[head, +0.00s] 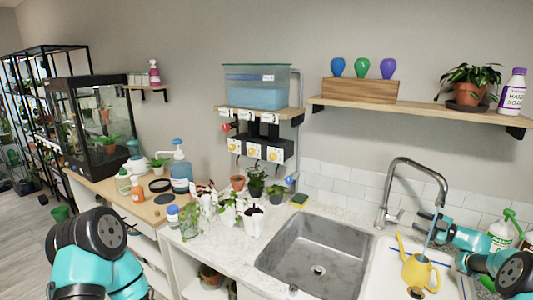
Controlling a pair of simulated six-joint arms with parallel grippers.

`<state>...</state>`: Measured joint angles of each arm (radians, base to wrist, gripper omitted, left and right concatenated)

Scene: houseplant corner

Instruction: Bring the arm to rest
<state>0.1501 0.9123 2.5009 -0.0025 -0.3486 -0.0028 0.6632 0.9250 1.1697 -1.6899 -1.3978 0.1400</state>
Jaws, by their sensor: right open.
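My right gripper (430,236) is at the lower right, beside the faucet and just above and behind the yellow watering can (419,272). It is open. I cannot tell whether its fingers touch the can. My teal left arm fills the lower left corner; its gripper does not show.
A grey sink (315,255) with a curved faucet (400,178) is left of the can. A green-topped spray bottle (501,230) stands close to my right arm. A wall shelf (420,108) is above.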

